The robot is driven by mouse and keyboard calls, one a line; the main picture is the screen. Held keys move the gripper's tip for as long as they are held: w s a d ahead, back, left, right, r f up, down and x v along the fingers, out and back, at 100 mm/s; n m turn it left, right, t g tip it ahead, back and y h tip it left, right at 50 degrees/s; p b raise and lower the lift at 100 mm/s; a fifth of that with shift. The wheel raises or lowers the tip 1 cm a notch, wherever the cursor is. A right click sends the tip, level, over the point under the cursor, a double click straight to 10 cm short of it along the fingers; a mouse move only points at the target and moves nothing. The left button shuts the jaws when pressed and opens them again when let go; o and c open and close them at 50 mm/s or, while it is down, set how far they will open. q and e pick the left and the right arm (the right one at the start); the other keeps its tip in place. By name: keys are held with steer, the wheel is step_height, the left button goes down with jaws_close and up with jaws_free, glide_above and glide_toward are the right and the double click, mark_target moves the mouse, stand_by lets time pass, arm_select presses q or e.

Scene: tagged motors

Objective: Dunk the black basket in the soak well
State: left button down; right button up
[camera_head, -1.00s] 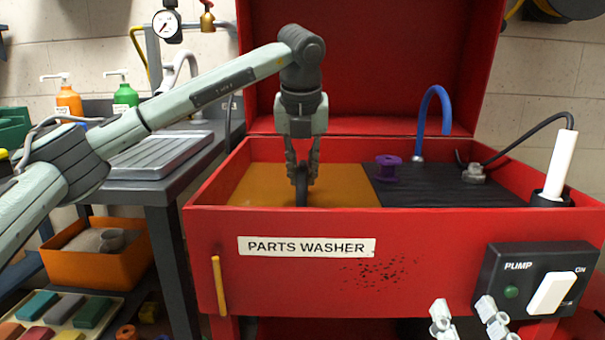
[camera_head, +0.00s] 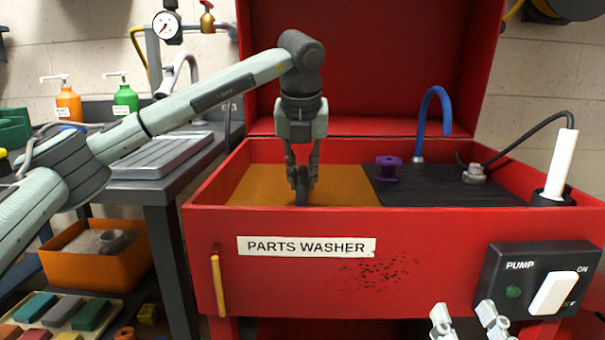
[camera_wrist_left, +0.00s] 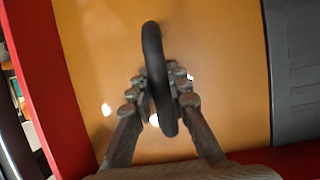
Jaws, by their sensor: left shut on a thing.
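The soak well (camera_head: 345,187) is the orange, shiny left part of the red parts washer's basin. My left gripper (camera_head: 302,178) points down over it and is shut on a black loop, the visible part of the black basket (camera_head: 302,193). In the left wrist view the loop (camera_wrist_left: 153,62) stands between the two fingers of the left gripper (camera_wrist_left: 163,92), against the orange surface (camera_wrist_left: 215,70). No basket body shows; I cannot tell whether it is under the surface. My right gripper (camera_head: 465,318) is at the bottom right, fingers apart and empty, in front of the washer.
The washer's red front wall (camera_head: 300,225) and raised lid (camera_head: 350,60) bound the well. Right of it are a black ribbed drain board (camera_head: 420,192), a purple spool (camera_head: 388,168), a blue spout (camera_head: 423,110) and a white brush (camera_head: 561,165). A pump switch (camera_head: 552,293) is at right.

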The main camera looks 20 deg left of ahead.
arm_select(q)
steer(key=shift+f, duration=0.2)
steer(key=shift+r+p, duration=1.15)
steer(key=shift+r, duration=0.65)
steer(key=shift+f+b, duration=1.3)
steer(key=shift+f, duration=0.5)
